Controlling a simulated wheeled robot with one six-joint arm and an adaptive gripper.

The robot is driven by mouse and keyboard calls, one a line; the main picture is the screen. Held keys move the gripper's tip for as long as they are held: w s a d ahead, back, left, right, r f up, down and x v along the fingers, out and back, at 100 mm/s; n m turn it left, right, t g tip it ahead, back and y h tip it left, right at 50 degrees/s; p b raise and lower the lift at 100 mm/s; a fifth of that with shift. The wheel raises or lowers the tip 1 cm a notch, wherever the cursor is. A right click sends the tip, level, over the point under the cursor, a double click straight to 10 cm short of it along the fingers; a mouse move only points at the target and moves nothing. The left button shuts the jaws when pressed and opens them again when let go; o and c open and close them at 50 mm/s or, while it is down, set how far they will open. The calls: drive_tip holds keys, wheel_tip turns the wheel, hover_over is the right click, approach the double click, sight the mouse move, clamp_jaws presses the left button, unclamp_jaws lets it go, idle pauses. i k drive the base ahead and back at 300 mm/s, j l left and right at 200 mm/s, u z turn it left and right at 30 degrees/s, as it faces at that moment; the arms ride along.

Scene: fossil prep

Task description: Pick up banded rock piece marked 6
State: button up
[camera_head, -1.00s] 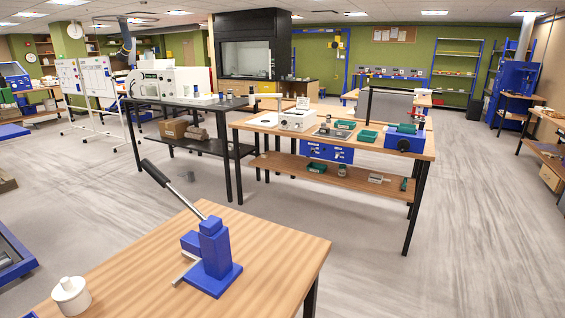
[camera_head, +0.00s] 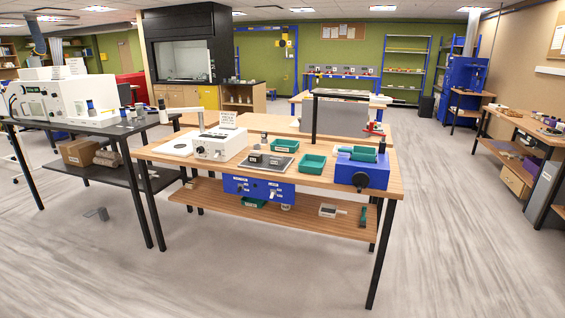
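I cannot make out a banded rock piece marked 6; any markings are too small to read. On the wooden bench ahead, small dark pieces (camera_head: 255,158) sit on a dark flat tray (camera_head: 266,168), but I cannot tell what they are. Brownish-grey, rock-like lumps (camera_head: 107,158) lie on the lower shelf of the dark table at left. My gripper is not in view.
The wooden bench (camera_head: 215,168) also holds a white box device (camera_head: 219,145), green trays (camera_head: 312,164) and a blue machine (camera_head: 362,169). The dark table (camera_head: 68,128) stands left of it. A small grey object (camera_head: 97,213) lies on the floor. The foreground floor is clear.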

sight(253, 157)
drive_tip(key=i, duration=1.8)
drive_tip(key=i+l+u, duration=0.1)
drive_tip(key=i+u, duration=0.25)
drive_tip(key=i, duration=0.15)
drive_tip(key=i+l+u, duration=0.3)
drive_tip(key=i, duration=0.2)
drive_tip(key=i+l+u, duration=0.35)
drive_tip(key=i, duration=0.15)
drive_tip(key=j, duration=0.1)
